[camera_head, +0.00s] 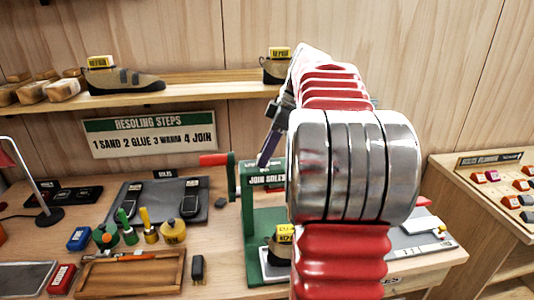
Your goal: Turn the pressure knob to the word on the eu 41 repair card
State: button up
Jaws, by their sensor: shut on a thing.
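The green press (249,218) stands on the bench with a "JOIN SOLES" sign (267,180) and a red handle (213,159) at its left. A shoe with a yellow repair card (285,233) sits low in it, partly hidden by my arm. My gripper (265,160) slants down at the press top, mostly behind my red and silver arm. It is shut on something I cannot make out. I cannot pick out the pressure knob or its words. Two shelf shoes carry yellow cards (100,62) (280,52); the card sizes are too small to read.
A shelf (190,98) runs behind, above a "RESOLING STEPS" sign (150,132). A wooden tray (130,274), bottles (172,232), a black sole mat (125,200) and a lamp (45,205) occupy the bench's left. A side table (450,180) with coloured blocks stands at right.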

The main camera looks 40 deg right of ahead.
jog(key=shift+f+n+g+y, duration=0.1)
jog(key=shift+n+g+y, duration=0.25)
jog(key=shift+n, duration=0.75)
jog(key=o, duration=1)
jog(key=shift+v, duration=6.95)
